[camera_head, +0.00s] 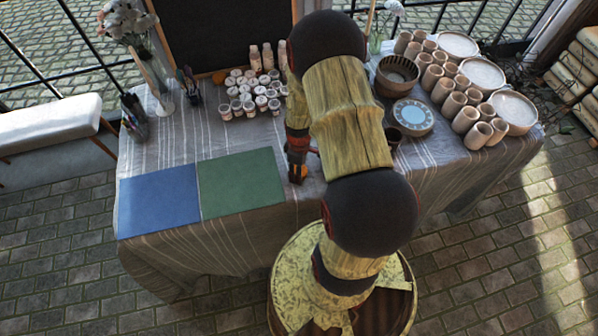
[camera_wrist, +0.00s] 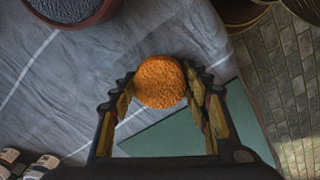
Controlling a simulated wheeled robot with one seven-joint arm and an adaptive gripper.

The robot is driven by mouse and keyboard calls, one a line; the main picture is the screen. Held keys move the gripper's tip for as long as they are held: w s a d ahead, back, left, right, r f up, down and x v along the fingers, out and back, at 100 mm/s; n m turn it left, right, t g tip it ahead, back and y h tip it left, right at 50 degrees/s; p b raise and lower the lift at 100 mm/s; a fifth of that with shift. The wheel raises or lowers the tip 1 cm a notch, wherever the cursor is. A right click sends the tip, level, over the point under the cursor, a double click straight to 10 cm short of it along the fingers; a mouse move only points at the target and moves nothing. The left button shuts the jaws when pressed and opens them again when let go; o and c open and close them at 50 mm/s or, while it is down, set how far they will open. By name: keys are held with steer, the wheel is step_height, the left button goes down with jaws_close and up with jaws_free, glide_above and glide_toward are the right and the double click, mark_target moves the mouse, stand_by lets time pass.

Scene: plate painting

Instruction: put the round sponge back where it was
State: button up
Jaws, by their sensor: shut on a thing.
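The round sponge (camera_wrist: 160,82) is orange and rough. In the wrist view it sits between the two fingertips of my gripper (camera_wrist: 160,88), which is shut on it. In the head view my gripper (camera_head: 297,172) points down over the table near its front edge, just right of the green mat (camera_head: 242,183). My arm covers part of this area there, and I cannot make out the sponge. The green mat also shows below the sponge in the wrist view (camera_wrist: 165,140). How high the sponge is above the cloth is unclear.
A blue mat (camera_head: 158,201) lies left of the green one. Several small paint jars (camera_head: 250,95) stand behind. A patterned bowl (camera_head: 397,75), a blue plate (camera_head: 413,117), a dark cup (camera_head: 393,138) and several clay cups (camera_head: 443,90) stand to the right.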

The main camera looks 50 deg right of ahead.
steer(key=shift+f, duration=0.2)
steer(key=shift+f, duration=0.1)
steer(key=shift+f, duration=0.1)
steer(key=o, duration=1.1)
